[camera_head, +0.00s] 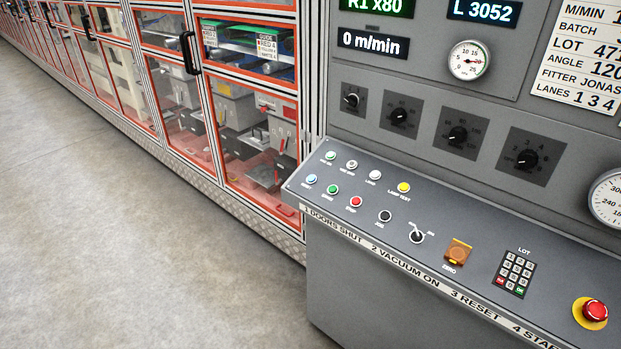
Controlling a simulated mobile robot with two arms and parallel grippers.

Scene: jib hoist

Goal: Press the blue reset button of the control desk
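The control desk (340,224) is a grey sloped panel in the lower right of the head view. The blue button (312,179) sits at its left end, first in the lower row of buttons, with a small label under it that is too small to read with certainty. A green button (333,189) is just to its right, and a pale green button (331,155) is behind it. Nothing covers the blue button. Neither of my grippers shows in this view.
Clear floor (130,240) lies left.

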